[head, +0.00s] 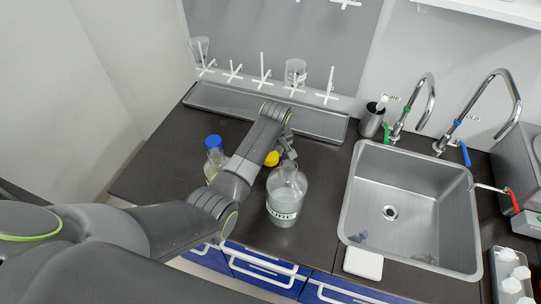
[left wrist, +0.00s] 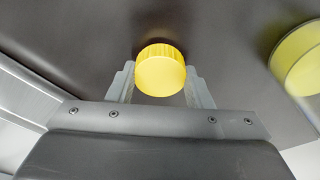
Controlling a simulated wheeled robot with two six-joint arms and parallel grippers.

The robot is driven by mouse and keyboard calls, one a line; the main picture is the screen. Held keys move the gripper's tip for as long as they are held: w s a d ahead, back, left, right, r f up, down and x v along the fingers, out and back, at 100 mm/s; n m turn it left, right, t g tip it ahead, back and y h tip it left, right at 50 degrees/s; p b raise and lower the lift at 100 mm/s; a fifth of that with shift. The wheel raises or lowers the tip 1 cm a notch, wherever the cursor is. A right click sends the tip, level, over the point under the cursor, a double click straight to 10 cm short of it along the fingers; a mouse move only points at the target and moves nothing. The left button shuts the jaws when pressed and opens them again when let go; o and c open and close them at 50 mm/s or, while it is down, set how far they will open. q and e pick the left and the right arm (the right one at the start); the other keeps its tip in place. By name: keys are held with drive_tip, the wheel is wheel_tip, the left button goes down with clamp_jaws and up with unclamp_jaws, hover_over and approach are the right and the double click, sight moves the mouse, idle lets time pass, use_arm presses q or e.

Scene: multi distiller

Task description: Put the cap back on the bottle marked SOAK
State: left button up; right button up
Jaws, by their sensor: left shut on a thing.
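My left gripper (head: 284,156) is above the counter, shut on a yellow cap (head: 272,158). In the left wrist view the ribbed yellow cap (left wrist: 160,72) sits between the two fingertips. A clear round bottle (head: 287,190) stands upright just in front of the gripper, with no cap visible on its neck. My right gripper is not in view.
A steel sink (head: 389,212) with two taps is on the right. A grey trough (head: 225,103) and a pegboard with glass beakers are behind. A white block (head: 363,263) lies near the front edge. A yellowish round thing (left wrist: 300,58) at the wrist view's right edge is unclear.

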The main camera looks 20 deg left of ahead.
sight(271, 156)
use_arm(q)
wheel_tip(271, 156, up, 9)
drive_tip(key=b, duration=0.1)
drive_tip(key=shift+r, duration=0.15)
idle(0.3)
wheel_tip(271, 156, down, 3)
drive_tip(key=b, duration=0.3)
drive_tip(key=shift+r, duration=0.1)
drive_tip(key=shift+r, duration=0.1)
